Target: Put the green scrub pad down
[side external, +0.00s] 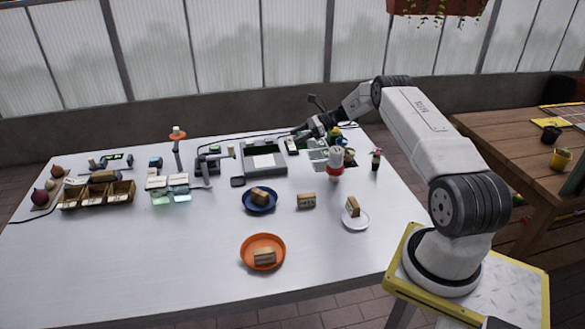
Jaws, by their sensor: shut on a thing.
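My gripper (308,131) is at the back of the white table (190,260), above the area by the grey tray-like device. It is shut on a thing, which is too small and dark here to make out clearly. Small green patches (334,134) show just right of and below the gripper. I cannot tell whether one of them is the green scrub pad, or whether they touch the jaws.
A white and red bottle (335,163) stands below my gripper. A grey device (265,160) is left of it. Blue (246,203), orange (244,254) and white (362,224) plates hold small blocks. A wooden compartment box (97,198) stands left. The front left table is clear.

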